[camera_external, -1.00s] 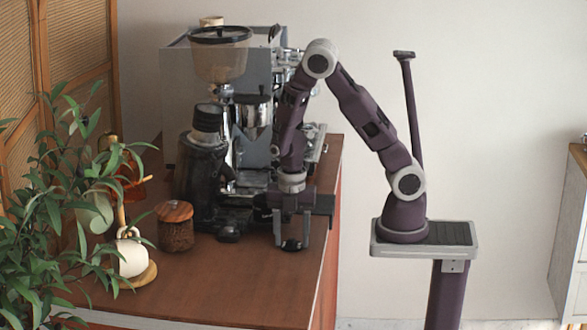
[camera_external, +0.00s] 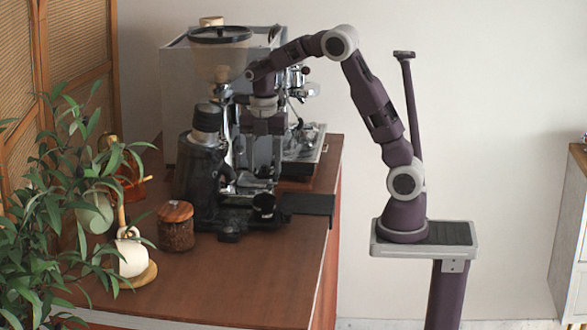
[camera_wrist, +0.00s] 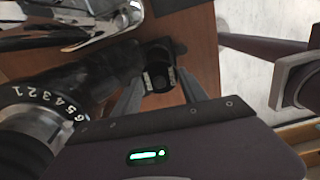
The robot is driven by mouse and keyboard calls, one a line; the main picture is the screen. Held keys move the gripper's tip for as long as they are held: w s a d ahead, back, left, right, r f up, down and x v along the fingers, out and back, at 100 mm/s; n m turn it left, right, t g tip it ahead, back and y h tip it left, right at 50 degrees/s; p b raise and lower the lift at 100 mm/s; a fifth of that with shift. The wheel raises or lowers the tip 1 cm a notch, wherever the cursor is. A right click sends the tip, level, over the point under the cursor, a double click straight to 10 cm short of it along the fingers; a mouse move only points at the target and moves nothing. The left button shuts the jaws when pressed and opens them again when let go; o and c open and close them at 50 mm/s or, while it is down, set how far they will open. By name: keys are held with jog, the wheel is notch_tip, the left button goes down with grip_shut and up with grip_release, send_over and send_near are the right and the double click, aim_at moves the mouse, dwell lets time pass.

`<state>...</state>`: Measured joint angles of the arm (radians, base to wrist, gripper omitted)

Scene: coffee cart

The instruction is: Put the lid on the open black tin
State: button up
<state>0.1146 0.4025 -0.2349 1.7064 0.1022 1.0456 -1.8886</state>
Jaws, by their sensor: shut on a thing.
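My gripper (camera_external: 264,190) points down in front of the coffee machine, at the left end of a flat black slab. It is shut on a small round black piece (camera_external: 264,206), seemingly the lid, and holds it above the wooden counter. In the wrist view the fingertips (camera_wrist: 160,80) close on this dark round piece (camera_wrist: 158,68), partly hidden by the fingers. I cannot make out the open black tin for certain; a low dark object (camera_external: 230,232) stands on the counter to the left of the gripper.
The grinder (camera_external: 200,165) stands close on the left, and its numbered collar (camera_wrist: 45,105) shows near the gripper. The coffee machine (camera_external: 180,60) is behind. A wooden-lidded jar (camera_external: 176,230) and white mug (camera_external: 131,255) stand further left. The front counter is clear.

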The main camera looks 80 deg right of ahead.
jog(key=shift+w+d, duration=0.15)
jog(key=shift+d, duration=0.2)
jog(key=shift+f, duration=3.05)
jog(key=shift+f, duration=0.15)
jog(key=o, duration=1.4)
jog(key=shift+o, duration=0.2)
jog(key=o, duration=0.4)
jog(key=shift+o, duration=0.2)
